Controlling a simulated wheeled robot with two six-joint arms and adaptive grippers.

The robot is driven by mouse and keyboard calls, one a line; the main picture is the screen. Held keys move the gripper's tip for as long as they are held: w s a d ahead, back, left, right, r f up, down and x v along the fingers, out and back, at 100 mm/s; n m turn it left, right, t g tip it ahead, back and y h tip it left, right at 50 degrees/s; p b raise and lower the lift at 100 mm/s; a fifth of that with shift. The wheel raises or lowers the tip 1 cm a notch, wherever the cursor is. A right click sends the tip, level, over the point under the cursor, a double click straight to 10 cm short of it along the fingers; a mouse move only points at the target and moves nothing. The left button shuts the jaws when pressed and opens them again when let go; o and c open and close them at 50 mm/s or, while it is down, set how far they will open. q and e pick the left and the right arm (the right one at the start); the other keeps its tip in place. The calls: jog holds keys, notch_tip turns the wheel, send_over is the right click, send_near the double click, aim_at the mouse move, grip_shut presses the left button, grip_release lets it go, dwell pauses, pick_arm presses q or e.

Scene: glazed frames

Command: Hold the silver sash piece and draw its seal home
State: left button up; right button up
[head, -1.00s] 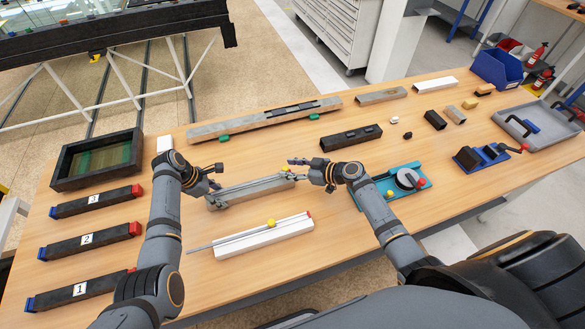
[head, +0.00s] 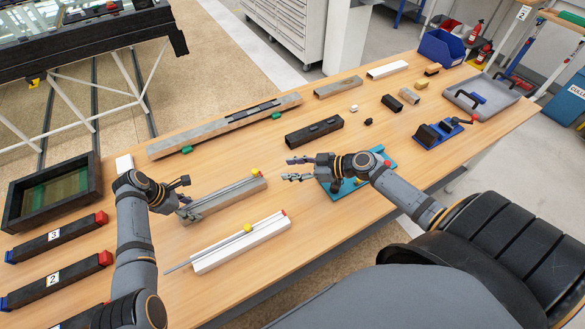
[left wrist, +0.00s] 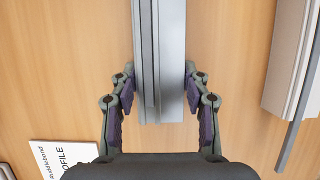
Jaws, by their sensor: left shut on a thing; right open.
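The silver sash piece (head: 225,199) lies on the table in the head view, slanting up to the right. A thin grey strip, seemingly its seal, runs along its top, with a yellow knob (head: 255,172) near its right end. My left gripper (head: 182,194) is shut on the sash piece near its left end. In the left wrist view its fingers (left wrist: 160,95) press both sides of the silver piece (left wrist: 172,45), and a dark line runs along the top. My right gripper (head: 291,169) is open and empty, right of the sash piece's right end, apart from it.
A white piece (head: 225,258) with a grey strip, yellow knob and red end lies in front. A teal fixture (head: 345,188) is partly hidden behind my right gripper. A black block (head: 314,131) and long grey bar (head: 222,126) lie behind. Numbered dark bars (head: 60,282) are at left.

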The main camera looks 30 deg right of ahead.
pick_arm(q)
jog(key=o, duration=1.2)
jog(key=shift+w, duration=0.1)
